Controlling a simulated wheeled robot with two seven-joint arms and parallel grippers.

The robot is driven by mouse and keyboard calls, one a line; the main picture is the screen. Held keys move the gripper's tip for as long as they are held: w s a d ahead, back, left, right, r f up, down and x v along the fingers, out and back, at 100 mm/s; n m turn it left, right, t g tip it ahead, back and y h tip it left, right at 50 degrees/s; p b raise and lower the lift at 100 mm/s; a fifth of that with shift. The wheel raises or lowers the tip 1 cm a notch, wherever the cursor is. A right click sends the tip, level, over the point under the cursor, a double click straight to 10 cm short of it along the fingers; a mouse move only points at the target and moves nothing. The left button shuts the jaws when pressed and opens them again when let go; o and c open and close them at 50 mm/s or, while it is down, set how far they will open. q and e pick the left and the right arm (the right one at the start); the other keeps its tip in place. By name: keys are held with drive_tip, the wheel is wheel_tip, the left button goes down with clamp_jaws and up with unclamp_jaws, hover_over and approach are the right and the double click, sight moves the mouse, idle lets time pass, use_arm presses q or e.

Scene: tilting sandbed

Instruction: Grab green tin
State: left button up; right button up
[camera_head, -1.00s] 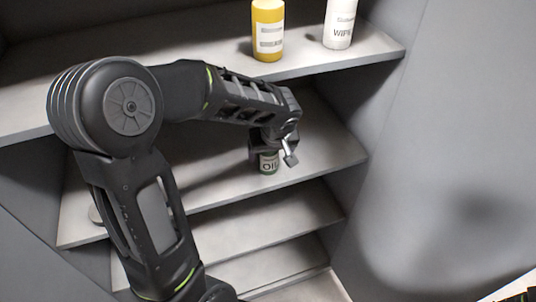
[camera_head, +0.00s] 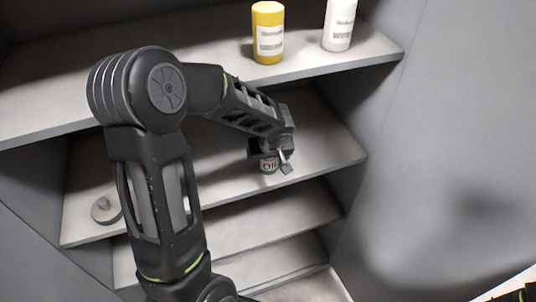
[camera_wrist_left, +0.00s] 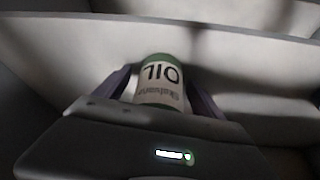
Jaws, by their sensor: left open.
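The green tin (camera_head: 269,165) stands on the second shelf from the top, near its front edge. It has a white label reading OIL, and its upper part is hidden behind my left gripper (camera_head: 271,157) in the head view. In the left wrist view the tin (camera_wrist_left: 160,82) shows a green rim and sits between the two open fingers of my left gripper (camera_wrist_left: 160,85). I cannot tell whether either finger touches it. My right gripper is not clearly seen; only a dark piece shows at the lower right corner of the head view.
A yellow bottle (camera_head: 268,32) and a white wipes container (camera_head: 339,24) stand on the top shelf (camera_head: 200,88), above my left forearm. A small grey round object (camera_head: 104,209) lies at the left of the tin's shelf (camera_head: 325,150). Lower shelves (camera_head: 300,215) look empty.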

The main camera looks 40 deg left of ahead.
use_arm(q)
drive_tip(key=shift+c, duration=0.3)
clamp_jaws()
idle(0.6)
